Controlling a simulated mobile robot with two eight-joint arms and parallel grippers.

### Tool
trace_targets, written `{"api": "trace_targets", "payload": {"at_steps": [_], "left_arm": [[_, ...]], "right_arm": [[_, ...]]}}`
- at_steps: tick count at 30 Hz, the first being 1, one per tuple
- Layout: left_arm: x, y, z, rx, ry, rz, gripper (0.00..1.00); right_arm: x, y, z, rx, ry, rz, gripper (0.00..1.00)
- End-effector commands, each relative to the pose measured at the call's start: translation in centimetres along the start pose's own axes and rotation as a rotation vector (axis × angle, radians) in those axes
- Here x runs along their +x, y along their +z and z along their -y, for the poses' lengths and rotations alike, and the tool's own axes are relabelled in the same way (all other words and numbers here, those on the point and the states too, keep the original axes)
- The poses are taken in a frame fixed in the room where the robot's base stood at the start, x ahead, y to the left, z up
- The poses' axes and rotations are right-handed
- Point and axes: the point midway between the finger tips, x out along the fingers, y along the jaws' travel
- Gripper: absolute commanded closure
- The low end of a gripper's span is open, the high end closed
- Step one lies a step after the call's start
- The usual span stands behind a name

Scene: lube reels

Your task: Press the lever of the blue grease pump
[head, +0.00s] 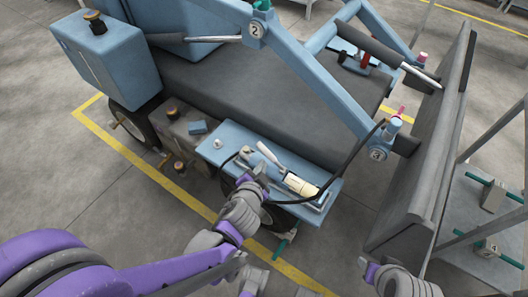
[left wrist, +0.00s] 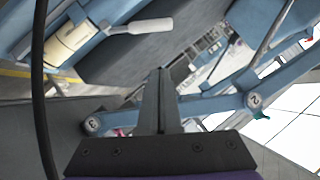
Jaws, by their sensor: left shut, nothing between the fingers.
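The grease pump lies on the blue side step (head: 212,150) of the machine. Its cream barrel (head: 300,185) shows there and also at the upper left of the left wrist view (left wrist: 70,42). Its pale lever (head: 270,155) sticks out beside the barrel; the lever's white grip is clear in the left wrist view (left wrist: 150,26). My left gripper (head: 262,168) is just beside the pump and lever and hides part of them. Its fingers (left wrist: 158,75) are together and empty, apart from the lever in the wrist view. My right gripper (head: 370,268) is low at the right, away from the pump; its jaws are unclear.
A black hose (head: 347,165) loops from the step up to the blue frame arm. A wheel (head: 270,218) sits below the step. A tall dark panel (head: 425,150) stands at the right, beside a grey rack (head: 475,215). Yellow-lined floor is open at the left.

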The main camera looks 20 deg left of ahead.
Motion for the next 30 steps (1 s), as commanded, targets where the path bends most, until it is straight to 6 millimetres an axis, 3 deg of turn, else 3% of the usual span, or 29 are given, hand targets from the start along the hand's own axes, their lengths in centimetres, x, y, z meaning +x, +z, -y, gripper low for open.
{"api": "trace_targets", "payload": {"at_steps": [8, 21, 30], "left_arm": [[1.6, 0.1, 0.0, -0.002, 0.000, 0.003, 1.00], [10.6, 0.3, -0.1, -0.001, -0.001, 0.004, 1.00], [12.7, 2.8, -0.1, -0.003, 0.001, 0.001, 1.00]], "right_arm": [[0.6, 0.2, 0.0, 0.000, 0.000, 0.002, 0.50], [3.2, 1.2, 0.0, 0.000, 0.000, 0.012, 0.50], [4.6, 1.7, 0.0, 0.000, 0.000, 0.017, 0.50]]}}
